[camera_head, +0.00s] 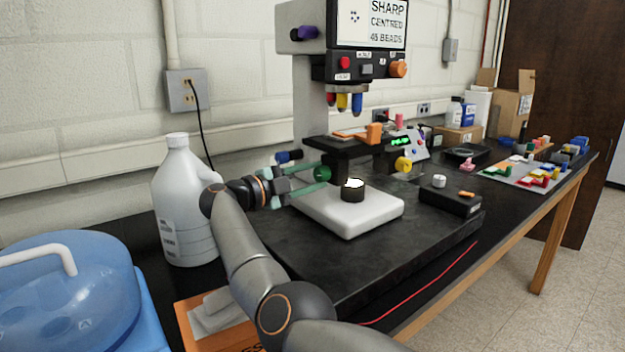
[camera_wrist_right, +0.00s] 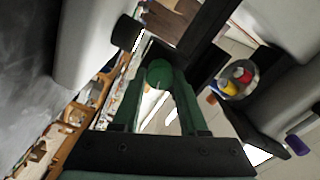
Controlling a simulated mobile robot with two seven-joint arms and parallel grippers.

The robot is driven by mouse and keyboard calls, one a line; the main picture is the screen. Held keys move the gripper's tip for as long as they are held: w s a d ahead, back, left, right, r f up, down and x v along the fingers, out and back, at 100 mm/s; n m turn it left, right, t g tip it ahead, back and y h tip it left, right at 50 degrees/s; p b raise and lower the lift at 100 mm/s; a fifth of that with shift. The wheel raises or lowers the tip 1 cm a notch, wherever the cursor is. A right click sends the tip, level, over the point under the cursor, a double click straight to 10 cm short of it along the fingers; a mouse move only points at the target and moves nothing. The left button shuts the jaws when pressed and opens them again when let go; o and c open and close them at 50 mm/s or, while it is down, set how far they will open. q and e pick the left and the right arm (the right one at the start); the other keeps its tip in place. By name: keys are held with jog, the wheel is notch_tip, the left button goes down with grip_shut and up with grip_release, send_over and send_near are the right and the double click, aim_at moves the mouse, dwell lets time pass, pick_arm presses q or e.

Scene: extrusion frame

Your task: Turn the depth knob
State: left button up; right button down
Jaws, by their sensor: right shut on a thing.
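A microscope-like machine (camera_head: 305,95) stands on the bench with a white base (camera_head: 372,220). A round green knob (camera_head: 323,173) is on its left side below the dark stage (camera_head: 345,148). My right gripper (camera_head: 313,181) reaches in from the left, its green fingers around this knob and shut on it. In the right wrist view the green knob (camera_wrist_right: 160,74) sits between the two fingertips. I cannot read a label that names it as the depth knob. My left gripper is not in view.
A white jug (camera_head: 184,205) stands close left of my right arm. A dark blue knob (camera_head: 289,156) is just above the gripper, and a yellow knob (camera_head: 403,164) is right of the stage. A black box (camera_head: 450,200) sits at the right. The screen (camera_head: 372,24) reads "SHARP CENTRED".

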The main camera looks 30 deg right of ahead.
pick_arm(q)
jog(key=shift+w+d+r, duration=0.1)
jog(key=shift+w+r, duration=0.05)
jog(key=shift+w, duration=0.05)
pick_arm(e)
jog(key=shift+m, duration=0.5)
jog(key=shift+c, duration=2.2)
grip_release()
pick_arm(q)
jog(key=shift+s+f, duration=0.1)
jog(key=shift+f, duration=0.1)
pick_arm(e)
notch_tip(320, 180, up, 3)
jog(key=shift+r, duration=0.1)
pick_arm(q)
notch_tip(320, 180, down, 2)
jog(key=b, duration=0.4)
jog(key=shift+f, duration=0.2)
pick_arm(e)
jog(key=s+a+r, duration=0.7)
jog(key=s+r, duration=0.2)
jog(key=s, duration=0.3)
jog(key=shift+r, duration=0.4)
